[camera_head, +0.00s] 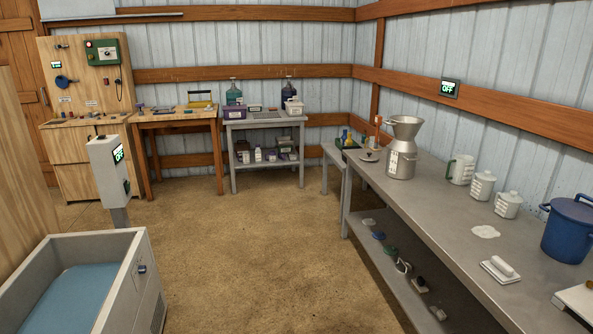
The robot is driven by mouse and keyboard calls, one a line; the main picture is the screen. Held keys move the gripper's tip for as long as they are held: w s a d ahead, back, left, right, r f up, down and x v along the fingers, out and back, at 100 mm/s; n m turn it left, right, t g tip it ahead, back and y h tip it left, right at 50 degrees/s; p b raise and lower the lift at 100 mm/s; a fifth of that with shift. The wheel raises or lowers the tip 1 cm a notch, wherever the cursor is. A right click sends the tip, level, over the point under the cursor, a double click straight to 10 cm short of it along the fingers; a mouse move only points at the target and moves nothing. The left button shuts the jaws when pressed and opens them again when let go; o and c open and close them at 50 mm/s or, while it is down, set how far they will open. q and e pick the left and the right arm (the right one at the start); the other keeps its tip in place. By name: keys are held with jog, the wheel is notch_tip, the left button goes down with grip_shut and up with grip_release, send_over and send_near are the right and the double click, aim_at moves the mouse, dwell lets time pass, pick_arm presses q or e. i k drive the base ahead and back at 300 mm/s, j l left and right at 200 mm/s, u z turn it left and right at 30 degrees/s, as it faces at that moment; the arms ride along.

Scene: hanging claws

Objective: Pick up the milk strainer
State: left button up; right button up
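A grey metal funnel-shaped piece, which looks like the milk strainer (407,127), sits upright on top of a metal milk can (401,163). The can stands near the far end of the long grey table (440,213) along the right wall. Whether anything is inside the strainer cannot be seen. Neither of my grippers shows in the head view.
White lidded mugs (482,185), a green-handled jug (461,169) and a blue pot (570,229) stand on the right table. A white tank (143,268) with blue contents is at lower left. The sandy floor (235,245) between is clear.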

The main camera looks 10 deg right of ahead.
aim_at(403, 125)
jog(key=i+l+z, duration=0.1)
jog(key=i+z, duration=0.15)
jog(key=i, duration=0.5)
jog(key=i+z, duration=0.25)
jog(key=i, duration=0.5)
jog(key=i+j+z, duration=0.25)
jog(key=i, duration=0.5)
